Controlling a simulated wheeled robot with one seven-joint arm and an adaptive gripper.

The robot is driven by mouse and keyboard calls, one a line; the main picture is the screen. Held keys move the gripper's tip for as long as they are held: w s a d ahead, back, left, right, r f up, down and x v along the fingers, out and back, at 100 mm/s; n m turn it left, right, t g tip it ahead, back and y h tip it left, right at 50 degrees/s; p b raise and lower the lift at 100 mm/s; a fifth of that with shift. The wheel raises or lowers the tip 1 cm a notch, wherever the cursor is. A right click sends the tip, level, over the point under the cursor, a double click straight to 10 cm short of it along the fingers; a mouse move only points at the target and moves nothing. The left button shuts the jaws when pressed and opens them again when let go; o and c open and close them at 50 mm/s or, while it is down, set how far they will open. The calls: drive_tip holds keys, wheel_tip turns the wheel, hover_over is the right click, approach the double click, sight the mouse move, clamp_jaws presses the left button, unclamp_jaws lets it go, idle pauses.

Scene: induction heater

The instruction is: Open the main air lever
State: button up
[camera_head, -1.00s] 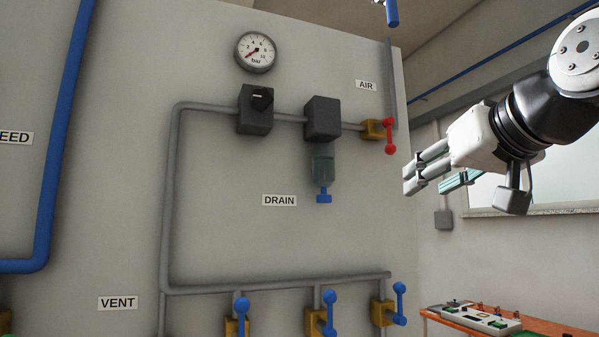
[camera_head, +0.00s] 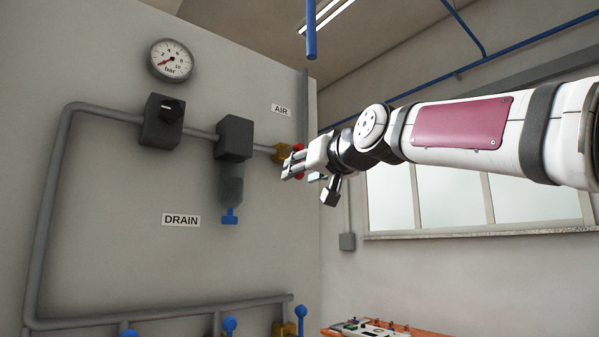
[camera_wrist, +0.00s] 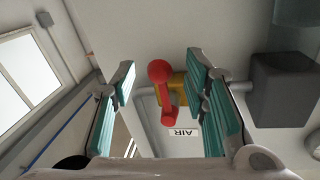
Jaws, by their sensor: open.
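The red main air lever (camera_wrist: 161,92) sits on a brass valve body (camera_wrist: 177,88) beside the AIR label (camera_wrist: 184,131), which appears upside down in the wrist view. In that view the lever lies between the teal pads of my open gripper (camera_wrist: 158,88), and no pad visibly touches it. In the head view my gripper (camera_head: 288,166) is in front of the valve (camera_head: 263,152) and hides most of the red lever (camera_head: 300,150). The AIR label (camera_head: 281,110) is just above.
A dark filter block (camera_head: 234,138) with a clear bowl and blue drain knob (camera_head: 230,216) is left of the valve. A regulator (camera_head: 161,121) and a gauge (camera_head: 171,60), needle low, are farther left. Blue levers (camera_head: 230,325) line the lower pipe. A window (camera_head: 470,200) is at right.

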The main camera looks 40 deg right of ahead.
drive_tip(key=shift+w+d, duration=0.2)
drive_tip(key=shift+w, duration=1)
clamp_jaws()
